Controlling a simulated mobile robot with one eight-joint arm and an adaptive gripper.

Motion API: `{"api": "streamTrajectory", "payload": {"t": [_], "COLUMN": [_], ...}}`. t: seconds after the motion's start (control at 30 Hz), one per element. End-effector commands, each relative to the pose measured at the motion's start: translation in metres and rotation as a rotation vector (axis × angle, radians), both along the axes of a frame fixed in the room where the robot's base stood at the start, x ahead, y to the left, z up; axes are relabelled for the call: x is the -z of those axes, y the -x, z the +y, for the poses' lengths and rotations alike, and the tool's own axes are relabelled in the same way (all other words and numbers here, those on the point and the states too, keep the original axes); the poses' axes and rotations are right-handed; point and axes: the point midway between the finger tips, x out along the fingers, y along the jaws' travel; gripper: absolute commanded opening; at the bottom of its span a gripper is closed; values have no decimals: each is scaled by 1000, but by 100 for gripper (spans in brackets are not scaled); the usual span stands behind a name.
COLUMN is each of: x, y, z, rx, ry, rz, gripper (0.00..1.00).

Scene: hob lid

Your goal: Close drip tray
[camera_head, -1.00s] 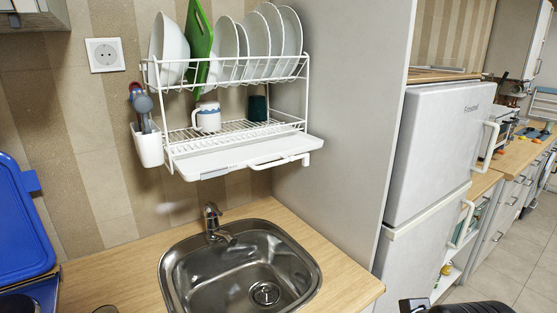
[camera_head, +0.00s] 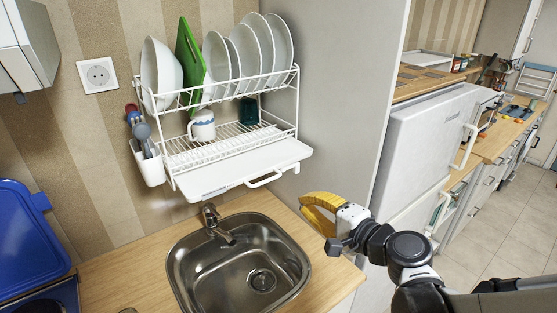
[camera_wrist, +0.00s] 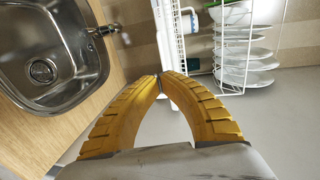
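The white drip tray (camera_head: 243,170) sticks out forward from under the lower shelf of the wall dish rack (camera_head: 222,142). Its white handle (camera_head: 265,181) is on the front edge. My gripper (camera_head: 304,205) has yellow fingers and is to the right of and below the handle, apart from it, in front of the grey side panel. In the wrist view the fingertips (camera_wrist: 160,77) meet, with nothing between them.
The steel sink (camera_head: 240,265) and tap (camera_head: 213,222) are below the tray. The rack holds plates (camera_head: 245,55), a green board (camera_head: 190,62) and a mug (camera_head: 202,125). A cutlery holder (camera_head: 150,165) hangs at its left. A grey panel (camera_head: 335,110) stands right of the rack.

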Motion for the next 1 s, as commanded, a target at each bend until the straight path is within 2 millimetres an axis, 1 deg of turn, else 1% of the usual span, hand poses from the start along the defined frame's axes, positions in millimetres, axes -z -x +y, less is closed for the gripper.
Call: {"api": "streamTrajectory", "payload": {"t": [0.17, 0.4, 0.6, 0.7, 0.8, 1.0], "x": [7, 18, 24, 26, 27, 28], "y": [-19, -62, -92, -102, -107, -111], "z": [15, 44, 63, 69, 73, 76], "rx": [-4, -5, -3, -3, -2, -2], "ry": [2, 2, 3, 3, 3, 3], "rz": [-1, 0, -1, -1, -1, -1], "gripper": [0, 0, 0, 0, 0, 0]}}
